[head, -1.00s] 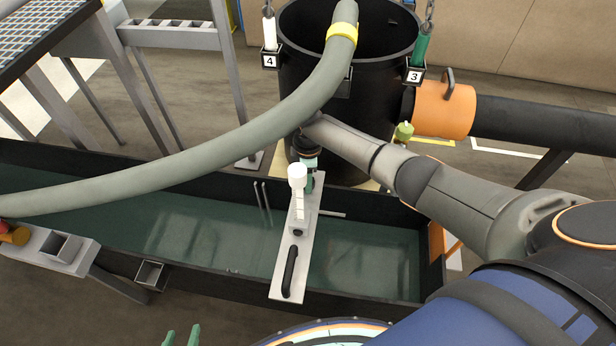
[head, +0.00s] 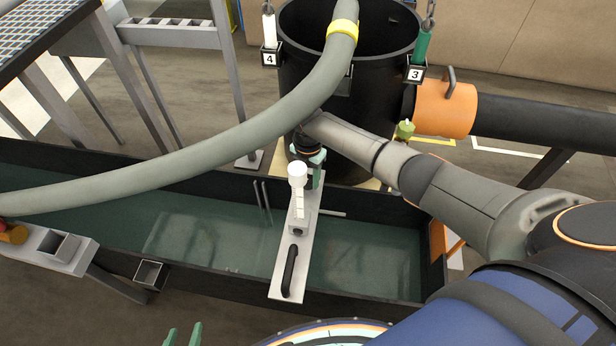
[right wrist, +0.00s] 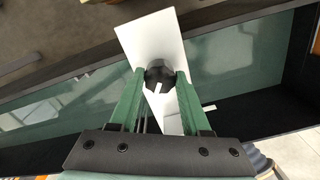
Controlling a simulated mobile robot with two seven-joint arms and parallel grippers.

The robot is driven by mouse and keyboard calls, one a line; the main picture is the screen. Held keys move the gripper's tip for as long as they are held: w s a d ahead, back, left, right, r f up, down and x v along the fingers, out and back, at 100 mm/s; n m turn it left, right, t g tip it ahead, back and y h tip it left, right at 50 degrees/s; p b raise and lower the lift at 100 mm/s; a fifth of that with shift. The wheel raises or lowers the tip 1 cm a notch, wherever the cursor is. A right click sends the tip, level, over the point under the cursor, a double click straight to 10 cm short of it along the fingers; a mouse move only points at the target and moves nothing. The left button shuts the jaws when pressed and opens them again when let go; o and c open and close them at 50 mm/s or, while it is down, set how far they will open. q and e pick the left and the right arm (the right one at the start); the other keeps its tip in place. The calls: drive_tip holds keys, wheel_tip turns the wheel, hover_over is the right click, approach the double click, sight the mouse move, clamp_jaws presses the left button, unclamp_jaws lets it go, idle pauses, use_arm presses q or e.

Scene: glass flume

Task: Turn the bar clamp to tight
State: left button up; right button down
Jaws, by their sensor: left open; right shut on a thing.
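A white plate (head: 285,270) lies across the flume, with a white-capped upright post (head: 298,190) and a black bar handle (head: 289,270) on it. In the right wrist view the bar clamp's dark knob (right wrist: 158,72) with a white mark sits on the white plate (right wrist: 150,36). My right gripper (right wrist: 160,82) is shut on the knob, a green finger on each side. In the head view my right gripper (head: 309,178) is at the plate's far end, partly behind the post, which hides the knob. My left gripper (head: 182,336) is open and empty at the bottom edge, only its green fingertips showing.
The flume (head: 190,225) holds greenish water between dark walls. A grey-green hose (head: 200,155) arches over it to a black tank (head: 345,100) behind my right gripper. Orange-collared pipe (head: 445,108) leaves the tank to the right. Chains hang beside the tank.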

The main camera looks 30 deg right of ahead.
drive_tip(key=n, duration=0.3)
drive_tip(key=shift+a+n+b, duration=0.1)
drive_tip(key=shift+n+b, duration=0.2)
use_arm(q)
drive_tip(key=shift+w+d+f, duration=0.25)
drive_tip(key=shift+w+f, duration=0.05)
drive_tip(key=shift+w, duration=0.05)
use_arm(e)
drive_tip(key=shift+n, duration=1.5)
use_arm(q)
drive_tip(key=shift+b, duration=0.3)
use_arm(e)
drive_tip(key=shift+c, duration=1.9)
unclamp_jaws()
use_arm(q)
drive_tip(key=shift+s, duration=0.15)
drive_tip(key=shift+s+a+r+p, duration=0.4)
drive_tip(key=shift+a+p, duration=0.25)
drive_tip(key=shift+p, duration=0.35)
use_arm(e)
wheel_tip(320, 180, up, 13)
drive_tip(key=shift+f, duration=0.2)
